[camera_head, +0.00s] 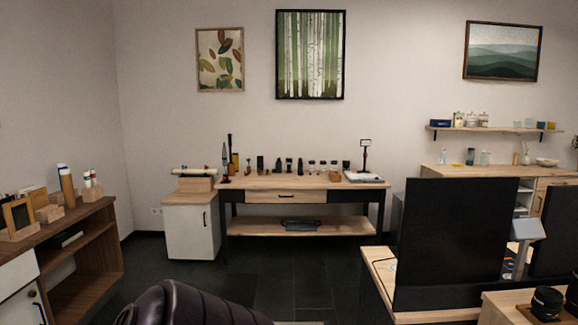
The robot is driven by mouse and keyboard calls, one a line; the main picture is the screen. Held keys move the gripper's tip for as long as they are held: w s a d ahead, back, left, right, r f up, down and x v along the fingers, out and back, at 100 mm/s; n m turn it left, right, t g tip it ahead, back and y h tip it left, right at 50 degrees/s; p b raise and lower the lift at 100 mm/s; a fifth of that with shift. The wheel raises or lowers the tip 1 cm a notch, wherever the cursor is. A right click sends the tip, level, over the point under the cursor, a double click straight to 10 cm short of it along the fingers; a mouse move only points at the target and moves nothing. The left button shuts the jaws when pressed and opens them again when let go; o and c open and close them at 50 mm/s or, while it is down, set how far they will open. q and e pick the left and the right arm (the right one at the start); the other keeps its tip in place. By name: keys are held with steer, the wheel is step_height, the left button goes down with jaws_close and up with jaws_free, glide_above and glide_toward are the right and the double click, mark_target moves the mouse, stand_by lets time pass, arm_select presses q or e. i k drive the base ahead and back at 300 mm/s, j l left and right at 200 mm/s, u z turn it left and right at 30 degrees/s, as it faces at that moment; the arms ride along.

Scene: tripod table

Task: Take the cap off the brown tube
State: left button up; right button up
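A brown tube (68,190) stands upright on the dark wooden shelf unit (88,218) at the left. It is small and far off, and I cannot tell its cap apart from its body. A white and blue item (61,168) shows right behind its top. White tubes with coloured ends (92,180) stand in a wooden holder (92,194) to its right. Neither of my grippers is in view.
A dark padded chair back (190,306) stands at the bottom. A workbench (285,182) with bottles and a white cabinet (190,228) are at the back wall. Dark desk screens (455,240) block the right. The dark floor (270,265) in the middle is clear.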

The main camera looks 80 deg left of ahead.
mark_target(66, 179)
steer(key=j+u, duration=0.2)
steer(key=u, duration=0.15)
steer(key=j+u, duration=0.2)
steer(key=u, duration=0.2)
steer(key=i+j+u, duration=0.2)
steer(key=j+u, duration=0.3)
steer(key=i+j+u, duration=0.3)
steer(key=j+u, duration=0.2)
steer(key=i+j+u, duration=0.35)
steer(key=u, duration=0.15)
steer(key=i+j+u, duration=0.25)
steer(key=i+u, duration=0.55)
steer(key=i, duration=0.2)
steer(key=i+u, duration=0.15)
steer(key=i, duration=0.45)
steer(key=i+l+u, duration=0.2)
steer(key=i, duration=0.45)
steer(key=i+l+u, duration=0.2)
steer(key=i+u, duration=0.25)
steer(key=i+l+u, duration=1.05)
steer(key=l+u, duration=0.25)
